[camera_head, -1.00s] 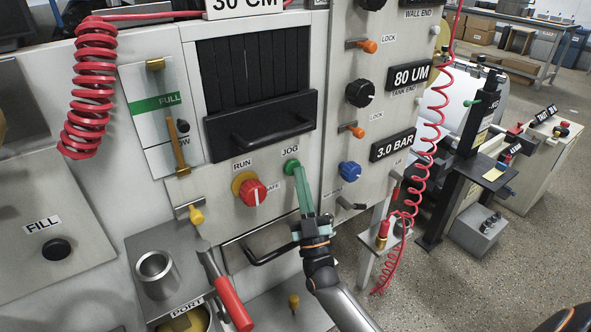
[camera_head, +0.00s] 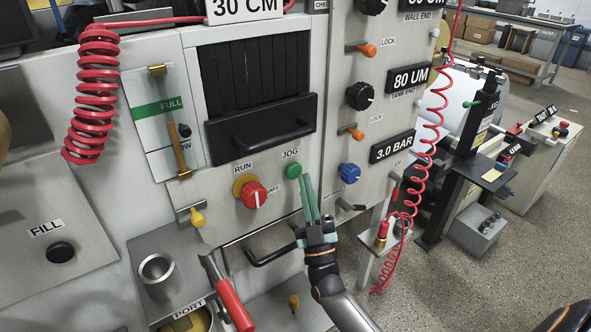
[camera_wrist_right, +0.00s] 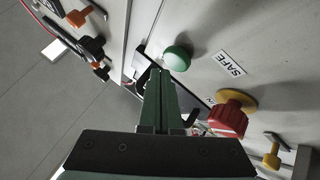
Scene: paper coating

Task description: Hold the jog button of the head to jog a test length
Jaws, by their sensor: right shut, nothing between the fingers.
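The green jog button (camera_head: 293,171) sits on the light panel under the JOG label (camera_head: 291,154). It also shows in the right wrist view (camera_wrist_right: 177,58), just beyond the fingertips and a little to their right. My right gripper (camera_head: 308,180) has its green fingers together and empty. In the head view its tips are just right of the button, with a small gap between them. In the right wrist view the fingers (camera_wrist_right: 158,72) point at the panel beside the button. My left gripper is not in view.
Left of the button is a red knob on a yellow disc (camera_head: 253,194), labelled RUN. A black handle bar (camera_head: 262,124) is above, and a drawer-like handle (camera_head: 270,258) below. A blue knob (camera_head: 349,173) is to the right.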

